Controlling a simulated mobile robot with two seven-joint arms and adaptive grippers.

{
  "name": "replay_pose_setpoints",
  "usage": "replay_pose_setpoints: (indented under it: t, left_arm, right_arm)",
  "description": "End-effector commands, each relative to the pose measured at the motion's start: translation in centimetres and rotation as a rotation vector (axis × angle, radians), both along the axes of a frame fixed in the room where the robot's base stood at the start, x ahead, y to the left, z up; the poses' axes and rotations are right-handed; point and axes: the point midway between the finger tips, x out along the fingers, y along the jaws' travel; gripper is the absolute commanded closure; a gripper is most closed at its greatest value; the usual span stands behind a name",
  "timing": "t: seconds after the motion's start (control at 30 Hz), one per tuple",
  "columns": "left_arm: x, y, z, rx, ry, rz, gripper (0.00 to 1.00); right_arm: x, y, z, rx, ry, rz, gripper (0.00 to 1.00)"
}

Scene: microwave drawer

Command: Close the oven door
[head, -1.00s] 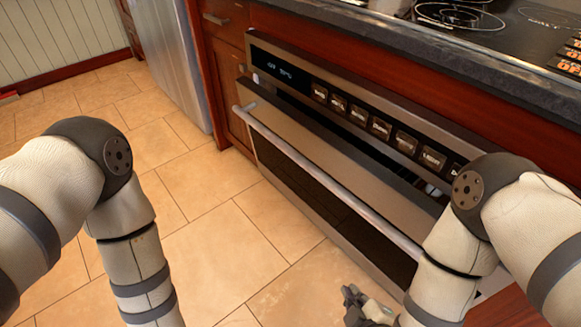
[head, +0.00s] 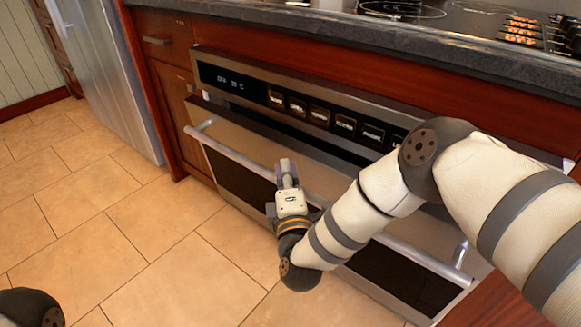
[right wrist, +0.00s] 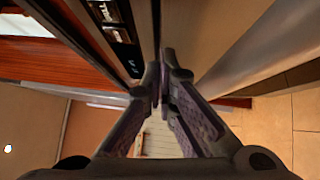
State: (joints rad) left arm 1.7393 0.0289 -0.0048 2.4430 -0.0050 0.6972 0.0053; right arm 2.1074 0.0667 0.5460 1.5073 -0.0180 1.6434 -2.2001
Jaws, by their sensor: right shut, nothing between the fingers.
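The oven door (head: 235,138) is a steel front with a dark window and a long bar handle (head: 225,150). In the head view it stands out from the oven body, ajar, with a dark gap under the control panel (head: 297,104). My right gripper (head: 287,170) is shut and empty, over the middle of the door front near the handle bar. I cannot tell whether it touches the door. In the right wrist view its fingertips (right wrist: 163,80) are together, with the control buttons (right wrist: 110,30) beyond. My left gripper is out of view.
A dark stone counter (head: 330,35) with a cooktop (head: 420,10) runs above the oven. Red wooden cabinets (head: 160,75) and a steel fridge (head: 105,70) stand to the left. The tiled floor (head: 110,220) in front is clear.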

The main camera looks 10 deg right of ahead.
Motion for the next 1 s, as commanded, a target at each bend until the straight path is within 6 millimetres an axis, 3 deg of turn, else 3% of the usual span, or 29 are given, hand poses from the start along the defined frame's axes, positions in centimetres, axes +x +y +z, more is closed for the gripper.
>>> replay_pose_setpoints:
  t: [0.2,0.53,0.8,1.0]
  left_arm:
    - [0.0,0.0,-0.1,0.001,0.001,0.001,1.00]
    - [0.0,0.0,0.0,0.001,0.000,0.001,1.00]
    - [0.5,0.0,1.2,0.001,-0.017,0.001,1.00]
    - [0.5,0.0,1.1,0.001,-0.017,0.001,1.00]
  right_arm:
    - [1.1,-1.4,0.3,0.001,0.000,0.002,1.00]
    - [1.2,-1.5,0.3,0.001,0.000,0.003,1.00]
    - [3.2,-4.1,1.4,-0.001,-0.004,0.001,1.00]
    - [3.3,-4.2,1.1,0.002,-0.001,0.002,1.00]
